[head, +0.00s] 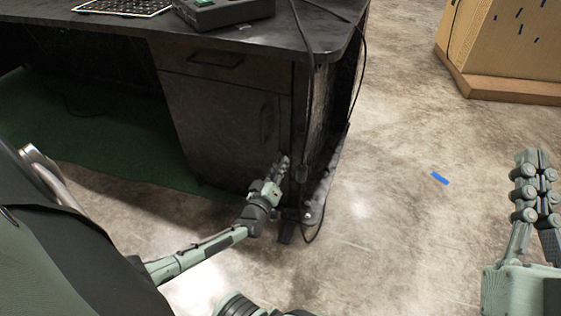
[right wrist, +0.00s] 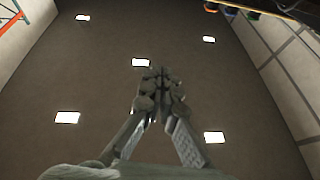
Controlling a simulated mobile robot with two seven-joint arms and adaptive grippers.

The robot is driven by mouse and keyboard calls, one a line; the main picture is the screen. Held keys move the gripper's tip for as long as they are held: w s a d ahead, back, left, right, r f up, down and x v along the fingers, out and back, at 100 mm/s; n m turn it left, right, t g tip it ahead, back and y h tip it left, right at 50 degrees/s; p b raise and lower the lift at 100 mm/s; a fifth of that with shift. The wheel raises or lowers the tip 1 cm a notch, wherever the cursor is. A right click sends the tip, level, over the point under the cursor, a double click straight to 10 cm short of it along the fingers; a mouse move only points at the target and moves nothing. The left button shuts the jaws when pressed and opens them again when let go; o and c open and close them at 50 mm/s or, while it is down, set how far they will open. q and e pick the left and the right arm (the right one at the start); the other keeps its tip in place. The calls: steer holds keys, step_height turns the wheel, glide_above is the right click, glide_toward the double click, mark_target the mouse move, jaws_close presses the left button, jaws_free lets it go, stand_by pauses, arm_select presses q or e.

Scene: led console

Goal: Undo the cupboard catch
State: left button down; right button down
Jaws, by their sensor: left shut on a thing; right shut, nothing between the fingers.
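The cupboard door (head: 215,125) is under the desk, below a drawer, and looks closed. Its upright dark handle (head: 266,122) is near the right edge. My left gripper (head: 283,163) reaches low to the right edge of the door, below the handle. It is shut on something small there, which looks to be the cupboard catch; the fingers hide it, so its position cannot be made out. My right gripper (head: 540,155) is shut and empty, raised at the far right, away from the desk. It also shows in the right wrist view (right wrist: 158,78), pointing toward the ceiling.
The dark desk top (head: 270,38) carries a grey box with green parts (head: 222,10) and a keyboard-like panel (head: 125,6). Black cables hang down the desk's right corner near my left gripper. A cardboard box (head: 510,50) stands at the upper right.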

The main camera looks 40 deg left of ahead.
arm_select(q)
steer(key=shift+m+p, duration=1)
steer(key=shift+m, duration=3)
arm_select(e)
step_height(320, 180, down, 10)
steer(key=w+d+g+h, duration=0.2)
steer(key=d+g+h, duration=0.1)
steer(key=g, duration=0.2)
steer(key=shift+w+f, duration=0.1)
arm_select(q)
steer(key=c, duration=1.6)
jaws_free()
steer(key=v, duration=1.2)
